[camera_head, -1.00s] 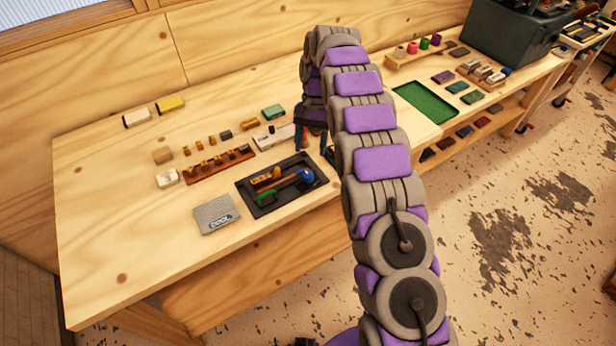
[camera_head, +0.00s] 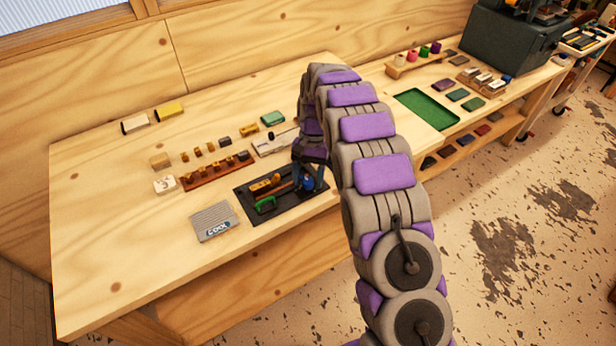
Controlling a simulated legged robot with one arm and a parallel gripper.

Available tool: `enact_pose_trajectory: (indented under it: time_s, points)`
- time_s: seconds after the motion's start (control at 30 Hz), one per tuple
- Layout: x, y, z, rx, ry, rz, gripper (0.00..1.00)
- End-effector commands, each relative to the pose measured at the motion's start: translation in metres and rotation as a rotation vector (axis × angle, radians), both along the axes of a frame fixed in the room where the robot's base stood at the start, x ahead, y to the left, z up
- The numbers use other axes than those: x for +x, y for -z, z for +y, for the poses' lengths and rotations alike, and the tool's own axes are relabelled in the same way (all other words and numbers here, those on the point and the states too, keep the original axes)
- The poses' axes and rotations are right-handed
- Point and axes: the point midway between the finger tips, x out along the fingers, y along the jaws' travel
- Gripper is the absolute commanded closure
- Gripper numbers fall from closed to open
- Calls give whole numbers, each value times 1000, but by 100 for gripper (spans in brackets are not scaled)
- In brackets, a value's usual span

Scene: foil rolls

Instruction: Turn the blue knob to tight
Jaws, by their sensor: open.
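The blue knob (camera_head: 308,184) is at the right end of a tool with a reddish bar and a green part (camera_head: 265,204), lying in a black tray (camera_head: 252,220) on the wooden bench. My gripper (camera_head: 309,182) is open, pointing down at the tray's right side. Its dark fingers are at the blue knob and partly cover it. I cannot tell whether the fingers touch the knob.
A grey box marked "COOL" (camera_head: 214,221) lies left of the tray. Behind are a reddish rack with several small pegs (camera_head: 215,170) and a white device (camera_head: 275,143). A green tray (camera_head: 428,108) lies to the right. The bench's left front is clear.

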Motion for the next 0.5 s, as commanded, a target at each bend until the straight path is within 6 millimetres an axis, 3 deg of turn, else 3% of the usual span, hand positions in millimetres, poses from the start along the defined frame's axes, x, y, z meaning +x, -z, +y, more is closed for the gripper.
enact_pose_trajectory:
  time_s: [0.1, 0.5]
  points:
    - [0, 0, 0, 0, 0, 0, 42]
    - [0, 0, 0, 0, 0, 1, 80]
